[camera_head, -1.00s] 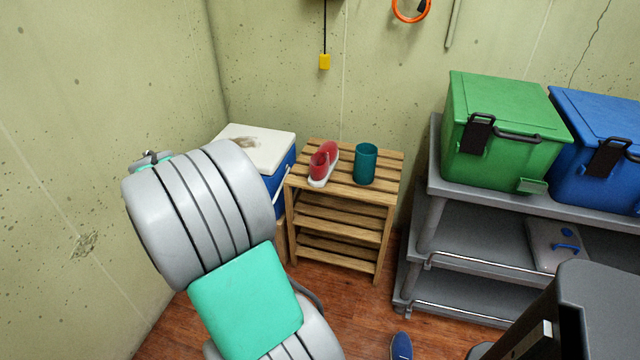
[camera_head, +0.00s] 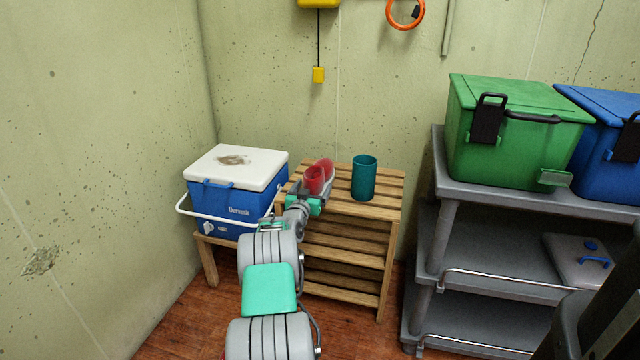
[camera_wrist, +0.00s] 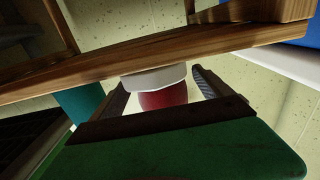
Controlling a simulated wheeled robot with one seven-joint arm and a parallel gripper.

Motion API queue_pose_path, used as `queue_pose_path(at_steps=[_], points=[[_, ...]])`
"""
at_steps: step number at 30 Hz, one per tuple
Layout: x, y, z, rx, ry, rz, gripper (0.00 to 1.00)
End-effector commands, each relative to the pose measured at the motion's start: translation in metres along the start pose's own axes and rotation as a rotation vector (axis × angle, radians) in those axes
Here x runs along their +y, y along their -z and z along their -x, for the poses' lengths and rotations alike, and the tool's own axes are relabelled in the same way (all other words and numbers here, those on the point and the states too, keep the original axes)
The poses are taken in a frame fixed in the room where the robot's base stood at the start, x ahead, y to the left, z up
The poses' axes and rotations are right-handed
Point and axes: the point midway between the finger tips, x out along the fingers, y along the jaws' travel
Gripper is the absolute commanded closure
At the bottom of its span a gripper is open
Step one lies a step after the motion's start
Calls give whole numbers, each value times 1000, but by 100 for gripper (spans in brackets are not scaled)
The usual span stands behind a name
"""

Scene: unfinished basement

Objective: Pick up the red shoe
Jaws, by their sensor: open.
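The red shoe (camera_head: 319,176) has a pale sole and sits on top of the slatted wooden shelf (camera_head: 375,207), left of a teal cup (camera_head: 364,178). My gripper (camera_head: 309,190) is at the shoe's near end at the shelf's front left edge and partly hides it. In the wrist view, the shoe's red end and white sole (camera_wrist: 160,90) show between the two open fingers of my gripper (camera_wrist: 160,88). I cannot tell whether either finger touches the shoe.
A blue cooler (camera_head: 236,190) with a white lid stands left of the shelf. A grey cart (camera_head: 440,183) with green (camera_head: 515,140) and blue (camera_head: 605,150) bins is at the right. Walls close off the back and left.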

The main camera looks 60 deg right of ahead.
Motion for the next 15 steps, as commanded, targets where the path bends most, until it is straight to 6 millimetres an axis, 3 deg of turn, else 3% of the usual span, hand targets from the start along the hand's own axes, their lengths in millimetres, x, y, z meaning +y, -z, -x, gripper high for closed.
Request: queue_pose_path(at_steps=[6, 15], points=[[0, 1, -1, -1, 1, 0, 13], [0, 1, -1, -1, 1, 0, 37]])
